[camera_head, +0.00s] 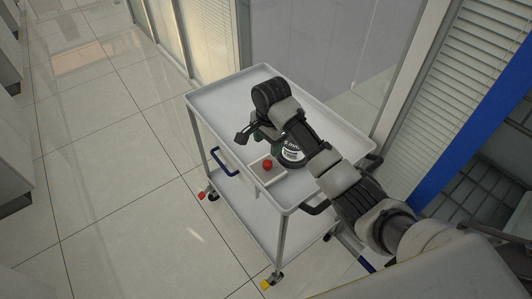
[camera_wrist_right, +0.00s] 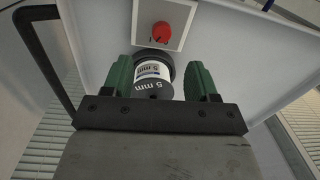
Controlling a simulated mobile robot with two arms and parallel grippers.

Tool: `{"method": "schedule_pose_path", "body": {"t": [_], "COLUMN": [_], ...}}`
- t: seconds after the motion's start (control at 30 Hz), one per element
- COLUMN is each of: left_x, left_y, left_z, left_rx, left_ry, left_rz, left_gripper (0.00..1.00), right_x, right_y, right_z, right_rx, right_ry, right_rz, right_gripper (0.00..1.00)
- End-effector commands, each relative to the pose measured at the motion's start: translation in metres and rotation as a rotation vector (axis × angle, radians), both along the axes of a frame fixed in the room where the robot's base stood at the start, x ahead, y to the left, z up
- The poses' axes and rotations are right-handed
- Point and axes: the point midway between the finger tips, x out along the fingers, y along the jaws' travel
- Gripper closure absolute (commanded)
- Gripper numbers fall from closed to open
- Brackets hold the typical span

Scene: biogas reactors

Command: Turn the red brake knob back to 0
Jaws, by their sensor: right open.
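The red brake knob (camera_head: 267,164) sits on a small pale square plate (camera_head: 276,178) on the top shelf of a white cart. It also shows at the top of the right wrist view (camera_wrist_right: 162,34), with small dark marks by its lower side. My right gripper (camera_wrist_right: 158,76) is open, its two green fingers apart and not touching the knob. A black cylinder with a white "5 mm" label (camera_wrist_right: 153,72) shows in the gap between the fingers; I cannot tell how deep it lies between them. My left gripper is not in view.
The labelled cylinder (camera_head: 291,154) stands close to the knob's plate. The far part of the top shelf is bare. Tiled floor (camera_head: 110,190) at the left is clear.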

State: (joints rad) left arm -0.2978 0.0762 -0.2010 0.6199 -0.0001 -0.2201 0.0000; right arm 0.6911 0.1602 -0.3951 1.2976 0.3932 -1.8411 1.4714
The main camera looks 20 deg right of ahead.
Motion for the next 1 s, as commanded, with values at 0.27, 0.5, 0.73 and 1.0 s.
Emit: {"method": "schedule_pose_path", "body": {"t": [0.27,0.5,0.73,1.0], "left_x": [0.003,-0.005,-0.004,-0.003], "left_y": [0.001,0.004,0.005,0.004], "left_z": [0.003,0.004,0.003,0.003], "left_rx": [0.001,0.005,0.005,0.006], "left_ry": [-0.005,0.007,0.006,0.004], "left_rz": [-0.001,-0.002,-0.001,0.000], "left_gripper": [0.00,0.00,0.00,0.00], "right_x": [0.005,0.007,0.008,0.009], "right_y": [-0.001,-0.001,0.001,0.001], "right_z": [-0.013,-0.060,-0.092,-0.102], "right_rx": [-0.005,-0.005,-0.004,-0.004], "right_ry": [0.012,0.012,0.009,0.007], "right_rz": [-0.038,-0.036,-0.035,-0.034], "right_gripper": [0.41,0.41,0.41,0.41]}}
